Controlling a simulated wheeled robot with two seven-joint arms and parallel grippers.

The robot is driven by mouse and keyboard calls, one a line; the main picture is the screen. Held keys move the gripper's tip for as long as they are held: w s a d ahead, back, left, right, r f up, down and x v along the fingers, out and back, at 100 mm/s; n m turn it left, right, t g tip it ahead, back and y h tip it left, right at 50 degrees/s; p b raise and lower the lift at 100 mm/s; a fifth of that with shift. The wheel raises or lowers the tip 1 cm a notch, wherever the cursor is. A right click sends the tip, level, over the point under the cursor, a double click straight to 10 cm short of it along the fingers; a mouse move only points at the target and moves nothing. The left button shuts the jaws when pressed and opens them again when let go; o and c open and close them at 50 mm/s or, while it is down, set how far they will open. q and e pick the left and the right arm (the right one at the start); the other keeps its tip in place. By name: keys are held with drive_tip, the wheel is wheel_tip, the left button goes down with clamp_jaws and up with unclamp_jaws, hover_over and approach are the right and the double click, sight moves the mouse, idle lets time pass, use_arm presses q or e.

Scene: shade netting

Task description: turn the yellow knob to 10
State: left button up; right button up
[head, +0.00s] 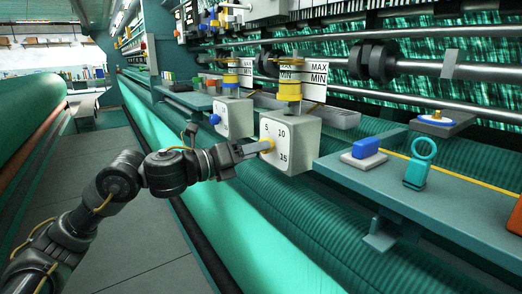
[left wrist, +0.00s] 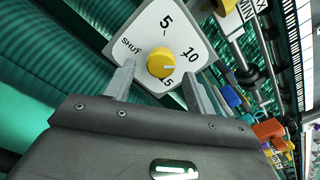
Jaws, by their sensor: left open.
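The yellow knob (head: 267,146) sits on the front of a white box (head: 299,150) marked 5, 10 and 15. In the left wrist view the round yellow knob (left wrist: 161,63) shows on the white dial face (left wrist: 147,40), which also reads SHUT. A small mark on the knob seems to lie on the side toward 15, but it is too small to be sure. My left gripper (head: 258,147) is open in front of the knob. In the wrist view its fingers (left wrist: 158,76) stand to either side of the knob, apparently not gripping it. My right gripper is not in view.
A second white box with a blue knob (head: 215,119) stands further back. A teal shelf (head: 447,190) on the right holds a blue block (head: 366,147) and a teal ring piece (head: 419,166). Green netting rolls run below. The grey walkway (head: 130,250) is clear.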

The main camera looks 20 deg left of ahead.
use_arm(q)
drive_tip(key=v, duration=0.8)
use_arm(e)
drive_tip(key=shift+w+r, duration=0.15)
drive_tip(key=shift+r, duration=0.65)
